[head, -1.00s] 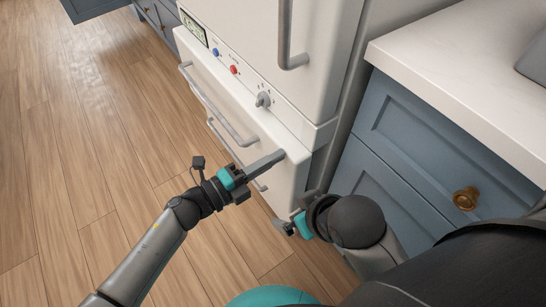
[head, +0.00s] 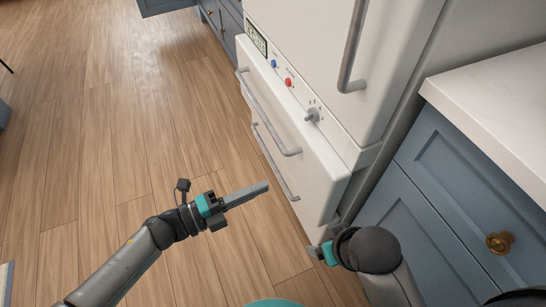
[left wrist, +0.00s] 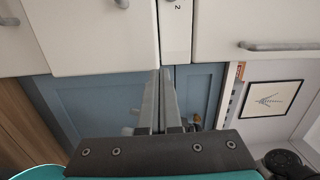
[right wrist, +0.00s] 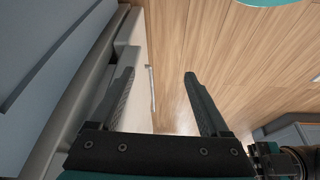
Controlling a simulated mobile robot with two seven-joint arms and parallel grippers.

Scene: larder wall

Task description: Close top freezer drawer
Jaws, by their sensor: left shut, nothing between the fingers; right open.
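The top freezer drawer (head: 315,160) is the white front with a long grey bar handle (head: 270,112), just below the control strip of the white fridge-freezer. My left gripper (head: 266,187) is shut and empty, left of the drawer fronts and apart from the handles. My right gripper (head: 316,252) is low near the fridge's bottom corner; its fingers (right wrist: 160,74) are open with nothing between them.
A lower drawer handle (head: 275,162) is beneath the top one. The upper door has a vertical handle (head: 349,55). A blue cabinet (head: 440,215) with a pale worktop (head: 500,105) stands at right. Wooden floor (head: 120,120) is clear at left.

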